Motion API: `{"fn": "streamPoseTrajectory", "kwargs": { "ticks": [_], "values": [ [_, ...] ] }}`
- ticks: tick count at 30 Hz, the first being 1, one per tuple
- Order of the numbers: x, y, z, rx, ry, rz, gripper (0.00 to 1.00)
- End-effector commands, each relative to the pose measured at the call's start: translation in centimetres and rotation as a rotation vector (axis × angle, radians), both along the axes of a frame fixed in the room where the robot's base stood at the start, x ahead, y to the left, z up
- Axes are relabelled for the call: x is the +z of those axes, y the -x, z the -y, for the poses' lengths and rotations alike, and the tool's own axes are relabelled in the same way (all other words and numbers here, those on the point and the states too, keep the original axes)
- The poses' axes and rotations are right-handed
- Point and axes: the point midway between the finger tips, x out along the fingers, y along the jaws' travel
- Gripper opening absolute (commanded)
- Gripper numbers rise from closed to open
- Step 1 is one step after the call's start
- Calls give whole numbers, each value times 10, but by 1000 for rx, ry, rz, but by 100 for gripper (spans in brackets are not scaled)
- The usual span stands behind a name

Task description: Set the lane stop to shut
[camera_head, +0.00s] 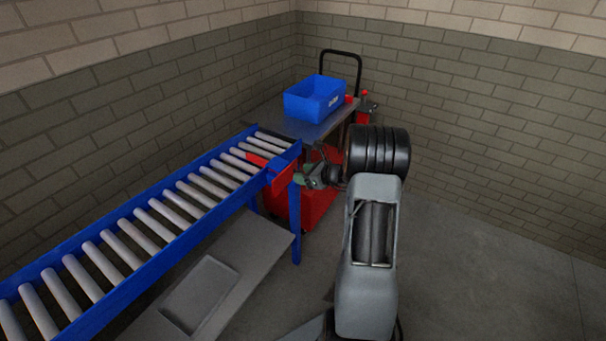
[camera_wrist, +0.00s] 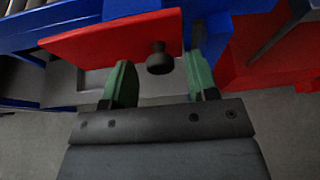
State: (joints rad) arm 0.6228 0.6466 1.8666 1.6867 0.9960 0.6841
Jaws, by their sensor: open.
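The lane stop is a red plate (camera_head: 281,171) at the right end of the blue roller conveyor. In the wrist view the red plate (camera_wrist: 95,43) lies across the blue frame, slightly tilted, with a dark round knob (camera_wrist: 160,60) near its right end. My gripper (camera_head: 313,177) is beside the plate at the conveyor's end. In the wrist view my gripper (camera_wrist: 160,68) is open, with one green finger on each side of the knob. Gaps show between the knob and both fingers. In the head view the knob is too small or hidden to make out.
The roller conveyor (camera_head: 126,221) runs to the lower left with empty rollers. Beyond its end stands a cart (camera_head: 302,130) with a grey top, a red lower part and a blue bin (camera_head: 315,99) on it. Brick walls close the back. The floor at right is clear.

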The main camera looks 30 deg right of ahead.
Motion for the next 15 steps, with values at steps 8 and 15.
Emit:
{"fn": "streamPoseTrajectory", "kwargs": {
  "ticks": [8, 15],
  "values": [
    [19, 40, 23, -5, 0, 1, 54],
    [37, 77, 43, -4, 1, 2, 54]
  ]
}}
